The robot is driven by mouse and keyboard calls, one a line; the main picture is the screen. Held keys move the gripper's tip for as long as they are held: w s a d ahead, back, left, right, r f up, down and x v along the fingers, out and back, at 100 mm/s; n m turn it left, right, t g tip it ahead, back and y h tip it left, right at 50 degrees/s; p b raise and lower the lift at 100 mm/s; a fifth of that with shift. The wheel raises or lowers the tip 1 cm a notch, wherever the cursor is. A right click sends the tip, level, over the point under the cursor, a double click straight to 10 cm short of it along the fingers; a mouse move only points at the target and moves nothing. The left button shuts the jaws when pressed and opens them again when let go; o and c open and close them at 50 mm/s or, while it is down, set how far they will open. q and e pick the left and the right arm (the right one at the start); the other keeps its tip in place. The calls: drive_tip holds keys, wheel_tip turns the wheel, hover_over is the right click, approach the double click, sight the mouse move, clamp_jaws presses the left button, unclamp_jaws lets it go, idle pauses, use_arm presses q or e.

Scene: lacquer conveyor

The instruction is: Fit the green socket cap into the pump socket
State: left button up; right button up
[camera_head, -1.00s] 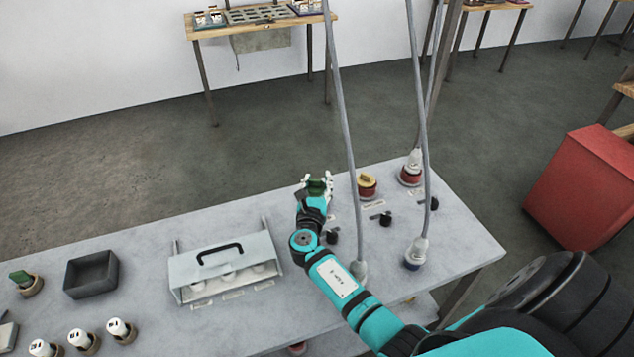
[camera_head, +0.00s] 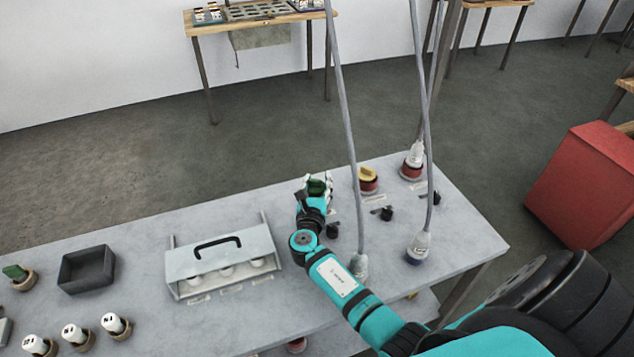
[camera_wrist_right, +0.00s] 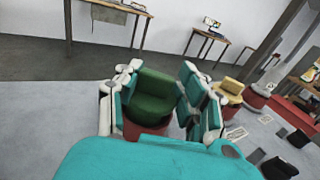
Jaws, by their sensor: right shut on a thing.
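My right gripper (camera_head: 318,186) is at the far edge of the grey table, its fingers shut around a green socket cap (camera_head: 319,187). In the right wrist view the green cap (camera_wrist_right: 153,95) sits between the two fingers of the gripper (camera_wrist_right: 155,100). A red socket (camera_wrist_right: 145,130) shows directly under the cap; the fingers and wrist hide most of it, and I cannot tell how far the cap sits in it. I cannot read any label naming the pump socket. My left gripper is not in view.
A yellow-capped red socket (camera_head: 368,182) stands right of the gripper, with a plugged red socket (camera_head: 411,170) beyond. Grey cables hang nearby, one ending at a blue socket (camera_head: 416,258). A handled metal box (camera_head: 222,262), dark tray (camera_head: 88,270) and another green piece (camera_head: 15,272) lie left.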

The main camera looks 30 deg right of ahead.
drive_tip(key=shift+f+b, duration=0.45)
drive_tip(key=shift+f, duration=0.15)
drive_tip(key=o, duration=1.2)
drive_tip(key=shift+c, duration=0.2)
drive_tip(key=shift+s+a, duration=0.1)
drive_tip(key=shift+a, duration=0.05)
drive_tip(key=v, duration=1.1)
drive_tip(key=shift+s+a, duration=0.15)
drive_tip(key=shift+s, duration=0.15)
